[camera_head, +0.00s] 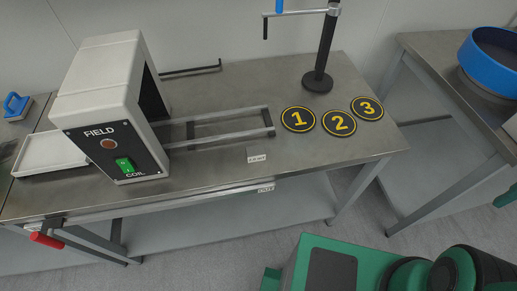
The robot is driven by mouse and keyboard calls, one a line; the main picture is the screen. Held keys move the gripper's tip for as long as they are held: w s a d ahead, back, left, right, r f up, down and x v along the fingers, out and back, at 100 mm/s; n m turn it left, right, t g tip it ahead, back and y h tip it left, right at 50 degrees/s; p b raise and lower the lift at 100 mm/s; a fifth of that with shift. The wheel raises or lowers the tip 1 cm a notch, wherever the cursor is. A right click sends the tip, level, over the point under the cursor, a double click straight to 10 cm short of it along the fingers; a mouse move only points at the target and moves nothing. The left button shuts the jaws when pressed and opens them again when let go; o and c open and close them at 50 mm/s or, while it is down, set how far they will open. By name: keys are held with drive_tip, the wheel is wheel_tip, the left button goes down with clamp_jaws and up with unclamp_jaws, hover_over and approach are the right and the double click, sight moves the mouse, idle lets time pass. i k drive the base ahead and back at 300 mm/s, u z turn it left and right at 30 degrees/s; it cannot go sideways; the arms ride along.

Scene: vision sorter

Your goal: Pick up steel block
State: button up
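I cannot make out a steel block in the head view. A white and black machine (105,100) marked FIELD and COIL stands on the left of the steel table (235,95). It has a brownish round lamp and a green switch on its front. Two parallel metal rails (230,140) run out from its right side, with nothing visible on them. The inside of its opening is mostly hidden. A white tray (48,152) shows to its left, partly behind it, with no block visible in it. My gripper is not recognisable in this view.
Numbered discs 1 (298,119), 2 (339,123) and 3 (367,108) lie on the table's right part. A black stand (318,80) rises behind them. A red handle (46,240) sticks out at front left. A blue-rimmed bowl (485,60) sits on the right table.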

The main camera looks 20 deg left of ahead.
sight(255, 153)
drive_tip(key=u, duration=0.05)
drive_tip(key=k, duration=1.25)
drive_tip(key=u, duration=0.35)
drive_tip(key=i, duration=1)
drive_tip(key=z, duration=0.05)
